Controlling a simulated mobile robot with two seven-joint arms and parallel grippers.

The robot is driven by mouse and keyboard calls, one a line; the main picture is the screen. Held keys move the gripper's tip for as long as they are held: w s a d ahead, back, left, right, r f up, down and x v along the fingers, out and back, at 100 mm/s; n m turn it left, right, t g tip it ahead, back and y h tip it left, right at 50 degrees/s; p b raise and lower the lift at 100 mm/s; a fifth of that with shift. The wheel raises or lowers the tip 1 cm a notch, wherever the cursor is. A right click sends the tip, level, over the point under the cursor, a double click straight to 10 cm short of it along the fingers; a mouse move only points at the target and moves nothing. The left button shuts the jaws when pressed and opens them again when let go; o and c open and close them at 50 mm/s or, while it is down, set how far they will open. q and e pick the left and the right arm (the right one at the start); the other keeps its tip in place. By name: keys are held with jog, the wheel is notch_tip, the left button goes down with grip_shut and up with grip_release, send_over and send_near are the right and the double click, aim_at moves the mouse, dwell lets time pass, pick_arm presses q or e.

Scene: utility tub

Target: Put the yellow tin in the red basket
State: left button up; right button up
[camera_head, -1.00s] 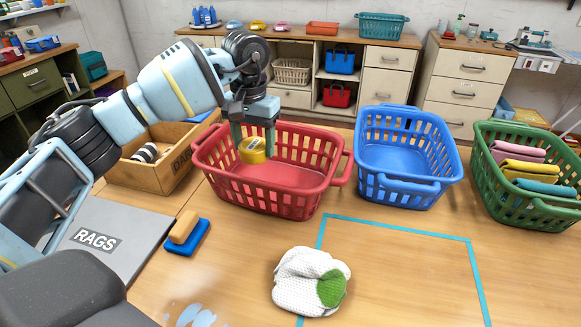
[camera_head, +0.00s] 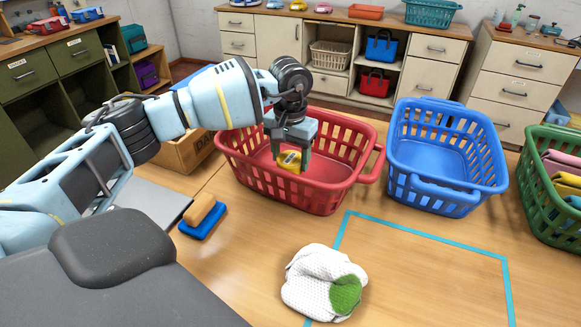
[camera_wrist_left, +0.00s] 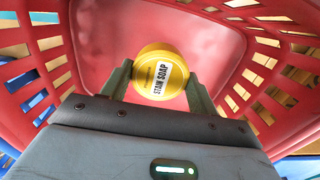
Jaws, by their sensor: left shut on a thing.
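The yellow tin (camera_head: 289,161) is between the fingers of my left gripper (camera_head: 292,160), inside the red basket (camera_head: 340,189). In the left wrist view the tin (camera_wrist_left: 160,74) shows a "STAIN SOAP" label, with the gripper (camera_wrist_left: 160,85) shut on it. The red basket's floor (camera_wrist_left: 150,30) and slotted walls surround it there. The tin looks low in the basket; I cannot tell whether it touches the floor. My right gripper is not in view.
A blue basket (camera_head: 432,190) stands right of the red one, and a green basket (camera_head: 550,200) with folded cloths is at the far right. A wooden crate (camera_head: 184,155) is left. A brush (camera_head: 202,216) and a white-green cloth (camera_head: 318,284) lie in front.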

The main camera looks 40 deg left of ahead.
aim_at(290, 158)
pick_arm(q)
jog(key=shift+f, duration=1.9)
jog(key=shift+f, duration=0.2)
jog(key=o, duration=1)
jog(key=shift+r, duration=0.15)
notch_tip(290, 158, up, 12)
jog(key=shift+r, duration=0.1)
